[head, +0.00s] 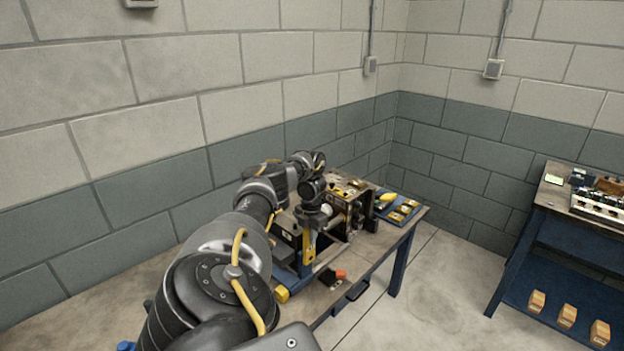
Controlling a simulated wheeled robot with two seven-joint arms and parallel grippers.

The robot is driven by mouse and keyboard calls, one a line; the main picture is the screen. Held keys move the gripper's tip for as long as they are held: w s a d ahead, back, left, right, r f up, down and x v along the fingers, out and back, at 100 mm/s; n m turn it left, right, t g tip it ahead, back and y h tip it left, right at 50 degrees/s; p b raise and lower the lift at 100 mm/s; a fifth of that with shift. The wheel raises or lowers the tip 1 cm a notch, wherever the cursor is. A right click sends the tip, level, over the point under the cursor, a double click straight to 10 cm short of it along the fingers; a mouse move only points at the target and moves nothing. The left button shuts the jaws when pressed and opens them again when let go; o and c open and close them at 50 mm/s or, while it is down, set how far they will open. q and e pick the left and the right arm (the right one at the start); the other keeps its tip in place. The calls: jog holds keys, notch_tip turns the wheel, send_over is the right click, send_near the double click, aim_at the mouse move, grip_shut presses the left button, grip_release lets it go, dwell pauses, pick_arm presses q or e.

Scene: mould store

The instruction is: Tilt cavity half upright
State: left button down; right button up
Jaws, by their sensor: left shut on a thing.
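The metal block that looks like the cavity half (354,189) is on the wooden-topped bench (372,245) against the wall, in the head view. It shows dark and brassy parts and appears to stand up on the bench; its exact tilt is hard to tell. My left gripper (308,249) points down at the block's near left side, shut on it. My arm and wrist hide much of the block's left side and the contact between the fingers and the block. My right gripper is not in view.
A blue tray (392,216) with a yellow item and several small brassy pieces lies behind the block. An orange-and-black tool (333,276) lies near the bench's front edge. Another bench (548,203) stands at the right, with open floor between.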

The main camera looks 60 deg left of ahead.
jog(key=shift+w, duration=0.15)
pick_arm(q)
jog(key=c, duration=1.4)
grip_release()
jog(key=shift+f, duration=0.1)
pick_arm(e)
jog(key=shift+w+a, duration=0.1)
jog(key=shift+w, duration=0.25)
pick_arm(q)
jog(key=shift+s, duration=0.1)
